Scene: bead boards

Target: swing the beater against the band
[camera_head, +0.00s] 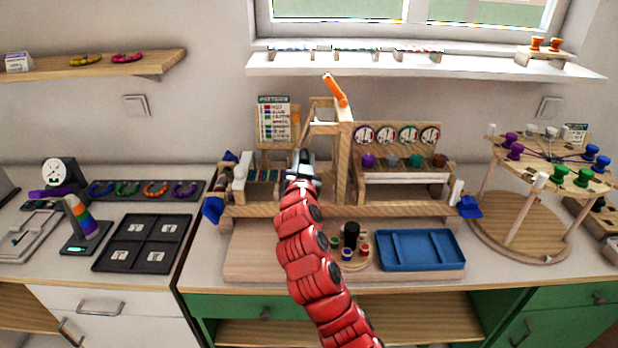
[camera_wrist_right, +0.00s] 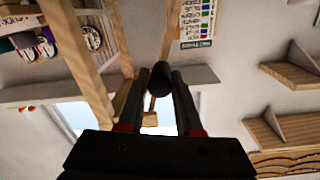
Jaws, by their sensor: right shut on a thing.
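The wooden band loom (camera_head: 390,209) stands on the worktop behind a pale board, with upright posts and a long front rail. My right gripper (camera_head: 301,166) is in front of the loom's left-centre part, left of the tall post. In the right wrist view my right gripper (camera_wrist_right: 158,95) is shut on a dark rounded knob (camera_wrist_right: 160,78), which I take for the beater's grip; a wooden piece shows beyond it. An orange handle (camera_head: 334,90) slants from the post's top. I cannot make out the band; my red arm hides part of the loom. My left gripper is not in view.
A blue tray (camera_head: 421,250) and a round board with small spools (camera_head: 348,254) lie in front of the loom. A row of dials (camera_head: 398,134) stands at its right. A round peg stand (camera_head: 534,230) is further right, a black compartment tray (camera_head: 143,243) left.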

